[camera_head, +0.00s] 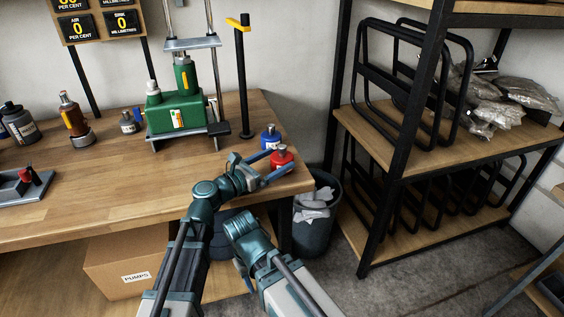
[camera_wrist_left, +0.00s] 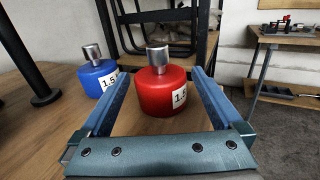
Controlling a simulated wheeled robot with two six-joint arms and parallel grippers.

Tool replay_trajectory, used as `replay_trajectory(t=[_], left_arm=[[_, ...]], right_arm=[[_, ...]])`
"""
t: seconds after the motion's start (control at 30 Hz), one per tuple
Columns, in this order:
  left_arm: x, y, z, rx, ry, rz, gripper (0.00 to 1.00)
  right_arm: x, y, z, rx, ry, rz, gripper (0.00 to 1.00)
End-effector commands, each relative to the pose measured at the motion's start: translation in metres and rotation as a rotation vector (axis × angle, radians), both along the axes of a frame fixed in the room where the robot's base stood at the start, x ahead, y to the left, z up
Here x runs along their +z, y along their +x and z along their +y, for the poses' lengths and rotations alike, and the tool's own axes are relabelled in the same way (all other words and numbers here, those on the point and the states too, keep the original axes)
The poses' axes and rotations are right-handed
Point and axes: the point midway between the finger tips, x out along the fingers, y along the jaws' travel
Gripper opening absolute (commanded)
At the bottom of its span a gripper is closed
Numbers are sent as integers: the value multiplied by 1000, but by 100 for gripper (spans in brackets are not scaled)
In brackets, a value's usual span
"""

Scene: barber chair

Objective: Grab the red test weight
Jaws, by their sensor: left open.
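The red test weight (camera_head: 281,158) stands upright near the right end of the wooden bench. It is a squat cylinder with a metal knob and a white label. My left gripper (camera_head: 276,164) is open, with its two fingers reaching toward the weight. In the left wrist view, the red weight (camera_wrist_left: 163,93) sits between and just beyond the open fingertips of my left gripper (camera_wrist_left: 157,84). I see no contact, and a gap shows on both sides. My right gripper cannot be made out.
A blue weight (camera_head: 270,138) stands close behind the red one; it also shows in the left wrist view (camera_wrist_left: 98,80). A green press (camera_head: 176,110) and a black post (camera_head: 243,80) stand farther left. A bin (camera_head: 316,228) and a shelf rack (camera_head: 380,190) are right of the bench.

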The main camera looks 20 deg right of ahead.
Motion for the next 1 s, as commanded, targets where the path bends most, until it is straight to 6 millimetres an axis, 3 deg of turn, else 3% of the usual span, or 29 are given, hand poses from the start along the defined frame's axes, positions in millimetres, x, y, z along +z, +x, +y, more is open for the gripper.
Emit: replay_trajectory(t=[0.1,0.3,0.83,1.0], left_arm=[[0,6,-10,0,0,0,100],[0,5,-10,1,0,0,98],[0,5,-9,1,0,0,3],[1,5,-9,1,-4,1,0]], right_arm=[[0,0,0,0,0,0,50],[0,0,0,0,0,0,50],[0,0,0,0,0,0,50],[1,0,0,0,0,0,50]])
